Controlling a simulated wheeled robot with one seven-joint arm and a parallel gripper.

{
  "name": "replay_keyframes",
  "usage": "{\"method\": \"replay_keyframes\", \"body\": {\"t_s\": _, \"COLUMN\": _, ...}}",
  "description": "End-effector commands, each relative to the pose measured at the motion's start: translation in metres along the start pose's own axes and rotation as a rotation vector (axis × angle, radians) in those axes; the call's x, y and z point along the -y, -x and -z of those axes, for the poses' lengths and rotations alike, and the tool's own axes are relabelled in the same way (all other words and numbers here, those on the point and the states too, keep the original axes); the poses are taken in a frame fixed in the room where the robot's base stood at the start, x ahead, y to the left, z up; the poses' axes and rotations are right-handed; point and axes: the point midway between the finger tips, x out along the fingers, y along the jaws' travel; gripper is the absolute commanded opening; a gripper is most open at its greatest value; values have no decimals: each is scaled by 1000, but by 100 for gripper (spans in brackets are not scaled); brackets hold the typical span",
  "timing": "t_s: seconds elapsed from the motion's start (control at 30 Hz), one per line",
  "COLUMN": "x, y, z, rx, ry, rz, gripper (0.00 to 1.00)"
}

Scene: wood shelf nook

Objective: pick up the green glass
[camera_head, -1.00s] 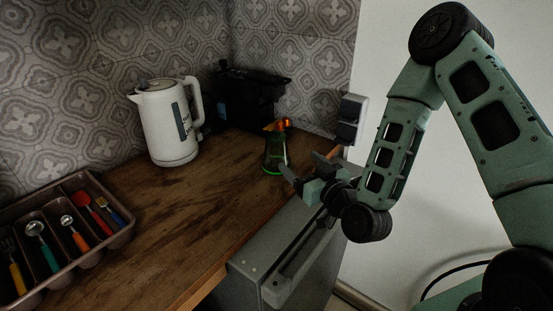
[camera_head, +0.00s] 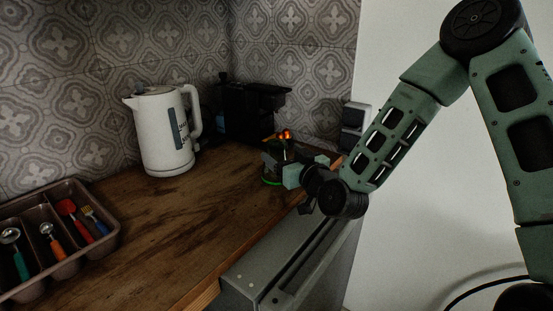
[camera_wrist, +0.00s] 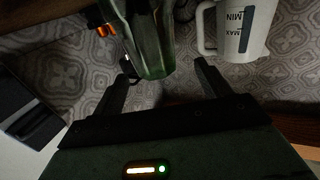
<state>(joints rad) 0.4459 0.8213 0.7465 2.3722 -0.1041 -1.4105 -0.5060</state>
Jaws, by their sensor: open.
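The green glass (camera_head: 271,182) stands on the wooden counter near its right end. In the head view my gripper (camera_head: 285,167) is in front of it and hides much of its side; its green base rim shows. In the wrist view the see-through green glass (camera_wrist: 150,42) is at the top centre. My gripper (camera_wrist: 163,66) is open there, with one finger on each side of the glass's near end. The glass sits closer to the left finger. I cannot tell whether either finger touches it.
A white kettle (camera_head: 163,132) stands left of the glass. A black appliance (camera_head: 247,108) is behind it, and an orange object (camera_head: 284,135) shows just above the glass. A cutlery tray (camera_head: 105,240) lies at the left. The counter between tray and glass is clear.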

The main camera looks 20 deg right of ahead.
Motion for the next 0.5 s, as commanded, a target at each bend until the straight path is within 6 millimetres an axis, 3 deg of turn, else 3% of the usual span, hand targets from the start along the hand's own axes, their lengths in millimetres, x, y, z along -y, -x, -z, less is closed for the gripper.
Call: {"method": "replay_keyframes", "body": {"t_s": 0.5, "x": -6, "y": -54, "z": 0, "rx": -1, "ry": 0, "rz": 0, "gripper": 77}}
